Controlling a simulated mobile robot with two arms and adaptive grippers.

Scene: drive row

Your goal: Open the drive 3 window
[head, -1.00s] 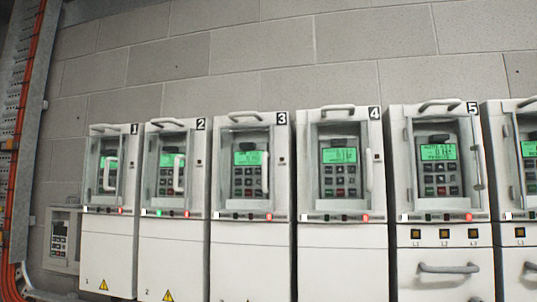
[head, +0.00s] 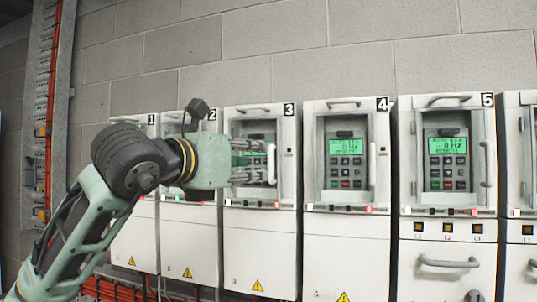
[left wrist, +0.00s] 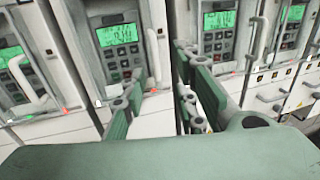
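The drive 3 cabinet (head: 262,225) is third from the left, marked 3. Its window has a pale frame around a keypad with a green display, partly behind my fingers in the head view. The display shows clear in the left wrist view (left wrist: 118,35). The window's upright white handle (head: 271,164) is on its right side; it also shows in the left wrist view (left wrist: 153,55). My left gripper (head: 255,161) is open in front of this window, fingertips close to the handle. In the left wrist view the handle appears between the spread fingers; contact cannot be told. The window looks shut.
Drive 4 (head: 345,235) and drive 5 (head: 447,208) stand close to the right. Drives 1 and 2 (head: 188,240) stand to the left, partly behind my left arm. Orange cables (head: 52,120) run up a metal tray at the far left. A block wall is behind.

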